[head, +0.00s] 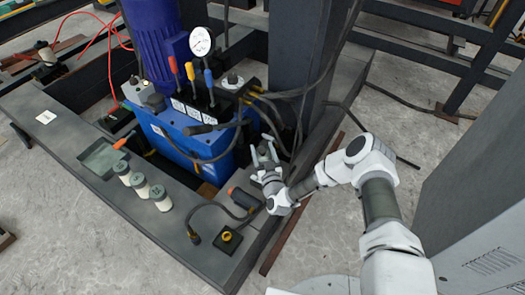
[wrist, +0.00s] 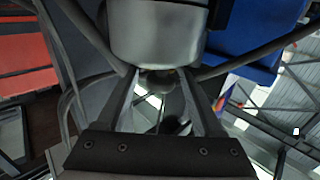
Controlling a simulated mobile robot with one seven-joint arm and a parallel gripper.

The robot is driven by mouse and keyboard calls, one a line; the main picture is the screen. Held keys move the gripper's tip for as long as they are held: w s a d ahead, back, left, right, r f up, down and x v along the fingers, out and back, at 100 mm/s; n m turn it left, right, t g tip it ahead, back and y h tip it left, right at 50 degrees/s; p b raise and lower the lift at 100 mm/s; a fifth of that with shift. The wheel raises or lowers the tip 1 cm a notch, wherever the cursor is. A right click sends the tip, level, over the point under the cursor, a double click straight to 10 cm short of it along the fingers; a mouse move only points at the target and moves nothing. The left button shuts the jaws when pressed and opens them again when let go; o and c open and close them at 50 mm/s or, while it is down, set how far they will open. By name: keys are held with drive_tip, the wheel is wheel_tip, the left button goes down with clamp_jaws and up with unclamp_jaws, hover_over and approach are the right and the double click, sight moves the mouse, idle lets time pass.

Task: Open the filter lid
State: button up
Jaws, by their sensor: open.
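My gripper (head: 264,152) is open, at the right front corner of the blue hydraulic tank (head: 188,137), close to dark hoses. In the wrist view, the two dark fingers of my gripper (wrist: 158,76) stand apart with nothing held between them. A silver cylinder (wrist: 157,32) with a rounded lower edge shows just beyond the fingertips; I cannot tell if it touches them. I cannot tell for certain which of these is the filter lid.
A pressure gauge (head: 200,41), coloured levers (head: 190,71) and a blue-purple motor (head: 155,40) rise from the tank. Several pale canisters (head: 142,186) and an orange-ended tool (head: 243,198) lie on the dark frame.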

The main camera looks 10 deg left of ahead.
clamp_jaws()
idle(0.3)
idle(1.1)
